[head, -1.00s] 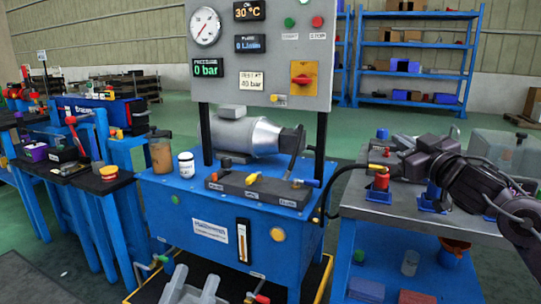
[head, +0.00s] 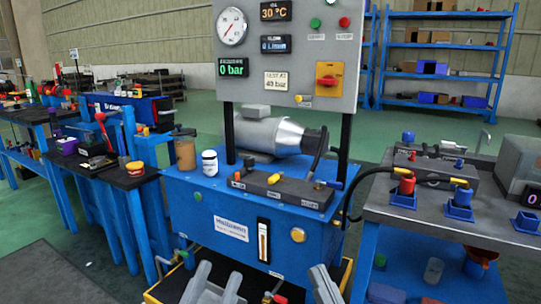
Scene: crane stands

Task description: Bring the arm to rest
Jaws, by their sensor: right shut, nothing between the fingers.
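My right gripper (head: 325,284) shows as a grey shape at the bottom edge, right of centre, in front of the blue power unit. It is shut and empty, clear of the right bench. My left gripper (head: 213,284) is at the bottom edge, left of it. Its two grey fingers stand apart with nothing seen between them. The lower parts of both are cut off by the frame.
The blue power unit (head: 215,235) carries a motor (head: 272,134), a manifold and a gauge panel (head: 290,45). A black hose (head: 358,190) runs from it towards the right bench. A third blue holder (head: 527,222) stands near the right edge. Another bench (head: 140,180) is at left.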

